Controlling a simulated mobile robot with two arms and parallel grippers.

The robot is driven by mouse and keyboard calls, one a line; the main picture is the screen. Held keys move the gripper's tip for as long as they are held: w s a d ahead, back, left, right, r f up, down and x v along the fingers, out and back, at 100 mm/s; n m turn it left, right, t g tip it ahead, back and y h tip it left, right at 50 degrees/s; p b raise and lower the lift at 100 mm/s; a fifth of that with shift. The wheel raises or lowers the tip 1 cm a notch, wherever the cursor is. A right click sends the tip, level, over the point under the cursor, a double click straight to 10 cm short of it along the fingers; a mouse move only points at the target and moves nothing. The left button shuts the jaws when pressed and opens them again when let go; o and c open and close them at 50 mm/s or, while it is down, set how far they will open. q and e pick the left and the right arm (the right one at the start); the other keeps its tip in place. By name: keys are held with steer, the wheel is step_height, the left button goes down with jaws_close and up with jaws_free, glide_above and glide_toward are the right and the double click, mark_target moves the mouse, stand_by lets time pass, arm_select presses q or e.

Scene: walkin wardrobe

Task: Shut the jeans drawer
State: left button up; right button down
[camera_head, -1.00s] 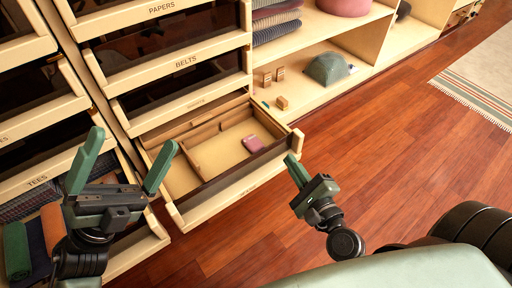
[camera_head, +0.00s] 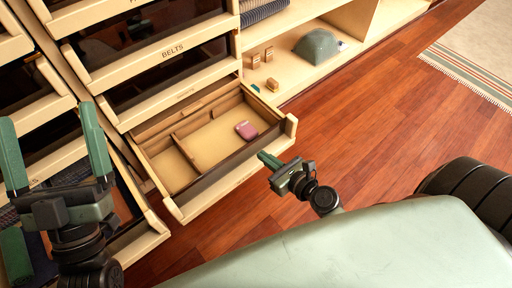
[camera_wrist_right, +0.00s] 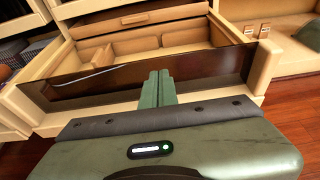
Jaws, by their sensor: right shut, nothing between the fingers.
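An open cream drawer (camera_head: 222,184) with a dark front panel stands pulled out at the bottom of the middle column. Its label is not readable here, so I cannot confirm it is the jeans drawer. Inside are dividers and a small pink item (camera_head: 246,130). My right gripper (camera_head: 266,158) is shut and empty, just outside the drawer's front near its right end. In the right wrist view its closed fingers (camera_wrist_right: 158,88) point at the drawer front (camera_wrist_right: 100,80); I cannot tell whether they touch. My left gripper (camera_head: 50,115) is open and empty, in front of the left column.
Other drawers, one labelled BELTS (camera_head: 160,55), rise above. A left lower drawer (camera_head: 138,243) also sticks out, partly behind my left gripper. To the right are an open shelf with a grey-green cap (camera_head: 317,43) and small blocks, then clear wooden floor and a striped rug (camera_head: 480,50).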

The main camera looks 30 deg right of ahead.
mark_target(249, 144)
arm_select(q)
steer(key=shift+s+r+t+h, duration=0.3)
steer(key=shift+s+r, duration=0.1)
arm_select(e)
steer(key=shift+w+a+f, duration=0.1)
steer(key=shift+w+a, duration=0.1)
steer(key=shift+w, duration=0.5)
steer(key=shift+w+a+r, duration=0.1)
steer(key=shift+w+a, duration=0.05)
steer(key=shift+w, duration=0.6)
steer(key=shift+w+a+f, duration=0.1)
steer(key=shift+w+a, duration=0.1)
steer(key=shift+w, duration=0.5)
steer(key=shift+w, duration=0.1)
